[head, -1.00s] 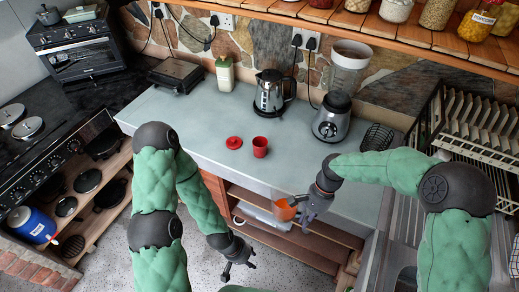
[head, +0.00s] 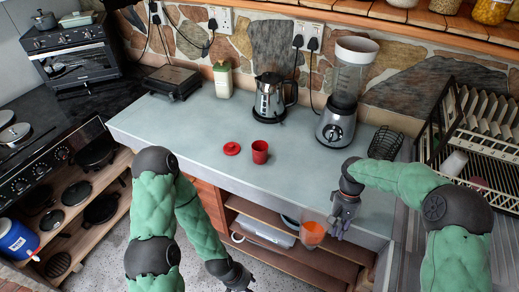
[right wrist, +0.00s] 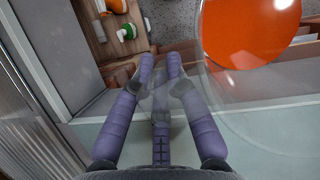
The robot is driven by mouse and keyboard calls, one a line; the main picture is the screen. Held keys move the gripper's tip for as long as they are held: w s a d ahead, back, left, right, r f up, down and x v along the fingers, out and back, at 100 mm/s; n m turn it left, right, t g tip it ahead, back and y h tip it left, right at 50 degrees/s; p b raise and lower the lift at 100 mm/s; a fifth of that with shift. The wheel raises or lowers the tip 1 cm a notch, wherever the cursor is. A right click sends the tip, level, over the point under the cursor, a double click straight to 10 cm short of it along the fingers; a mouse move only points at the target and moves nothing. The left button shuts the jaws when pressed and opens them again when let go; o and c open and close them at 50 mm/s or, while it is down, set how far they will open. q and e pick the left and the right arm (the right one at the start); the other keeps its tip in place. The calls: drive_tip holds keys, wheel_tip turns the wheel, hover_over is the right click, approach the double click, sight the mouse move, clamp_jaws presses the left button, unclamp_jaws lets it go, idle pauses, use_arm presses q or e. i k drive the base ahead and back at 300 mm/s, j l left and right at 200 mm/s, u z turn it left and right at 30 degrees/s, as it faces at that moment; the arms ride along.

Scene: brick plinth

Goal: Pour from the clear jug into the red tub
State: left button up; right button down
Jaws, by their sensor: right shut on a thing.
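The clear jug (head: 312,238) with orange contents hangs just off the counter's front edge, held by my right gripper (head: 334,226). It looks roughly upright. In the right wrist view the jug's clear wall (right wrist: 215,95) lies by the purple fingers of my right gripper (right wrist: 160,68), with the orange contents (right wrist: 250,30) beyond. The red tub (head: 260,153) stands upright on the counter, behind and left of the jug and apart from it. Its inside cannot be made out. My left gripper (head: 238,284) is low at the bottom edge of the head view, its fingertips cut off.
A red lid (head: 232,148) lies left of the tub. A kettle (head: 275,98), a blender (head: 340,100) and a wire basket (head: 384,143) stand farther back.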

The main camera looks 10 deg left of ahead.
sight(260, 148)
drive_tip(key=i+j, duration=0.1)
drive_tip(key=j, duration=0.35)
drive_tip(key=i+j, duration=0.1)
drive_tip(key=j, duration=0.4)
drive_tip(key=i+j, duration=0.1)
drive_tip(key=j, duration=0.35)
drive_tip(key=i+j, duration=0.1)
drive_tip(key=j, duration=0.4)
drive_tip(key=i+j+z, duration=0.1)
drive_tip(key=j, duration=0.35)
